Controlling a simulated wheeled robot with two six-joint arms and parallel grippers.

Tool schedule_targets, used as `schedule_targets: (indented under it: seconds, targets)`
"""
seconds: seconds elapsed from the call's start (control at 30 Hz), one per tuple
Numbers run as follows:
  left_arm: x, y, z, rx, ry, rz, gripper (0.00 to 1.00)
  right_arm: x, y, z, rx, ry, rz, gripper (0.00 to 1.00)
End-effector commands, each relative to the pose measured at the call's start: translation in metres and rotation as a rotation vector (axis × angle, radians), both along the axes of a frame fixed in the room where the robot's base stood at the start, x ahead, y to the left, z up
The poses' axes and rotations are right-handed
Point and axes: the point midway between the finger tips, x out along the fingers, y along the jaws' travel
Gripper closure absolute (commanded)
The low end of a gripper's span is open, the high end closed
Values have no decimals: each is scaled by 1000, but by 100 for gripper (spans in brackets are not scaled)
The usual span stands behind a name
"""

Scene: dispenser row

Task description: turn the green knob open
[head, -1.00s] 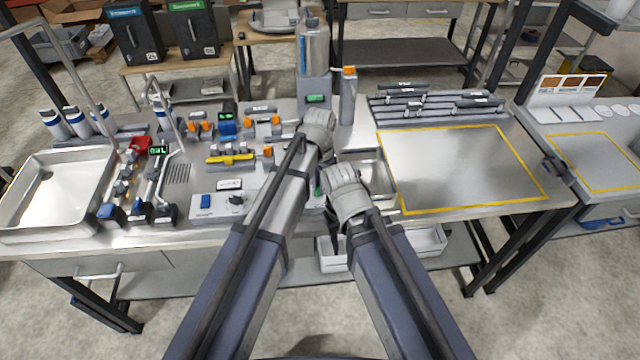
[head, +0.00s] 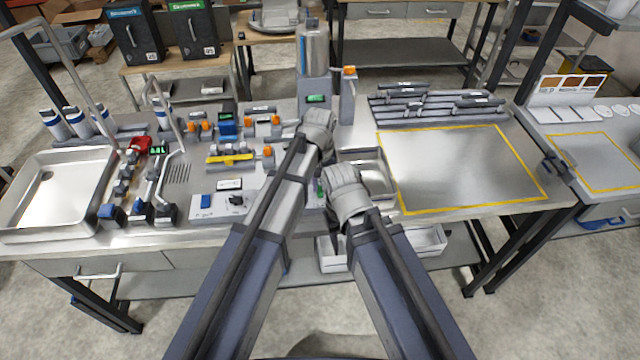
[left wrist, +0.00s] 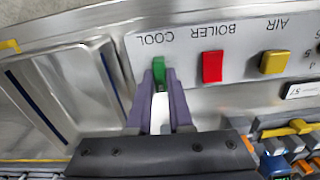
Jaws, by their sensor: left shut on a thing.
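The green knob (left wrist: 158,70) is on a pale panel (left wrist: 198,95) beneath the label COOL, which reads upside down in the left wrist view. My left gripper (left wrist: 159,84) is shut on the green knob, one purple-grey finger on each side of it. The fingers cover part of the knob. In the head view only a small green patch (head: 320,187) shows beside my left arm, and the jaws are mostly hidden by the arm. My right gripper's jaws are hidden behind my right arm.
A red knob (left wrist: 212,66) labelled BOILER and a yellow knob (left wrist: 274,62) labelled AIR share the panel. A metal basin (left wrist: 75,85) lies beside it. A yellow-outlined steel area (head: 460,165) is clear. White bins (head: 425,241) sit under the bench.

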Motion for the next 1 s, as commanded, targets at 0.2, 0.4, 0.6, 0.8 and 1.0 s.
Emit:
schedule_targets:
  seconds: [0.2,0.4,0.6,0.8,1.0]
  targets:
    - [0,0,0,0,0,50,100,0,0,0,0,0,0,50]
    - [0,0,0,0,0,64,100,0,0,0,0,0,0,50]
    - [0,0,0,0,1,65,100,0,0,0,0,0,0,50]
    - [0,0,0,0,1,64,71,0,0,0,0,0,0,50]
    - [0,0,0,0,0,63,51,0,0,0,0,0,0,50]
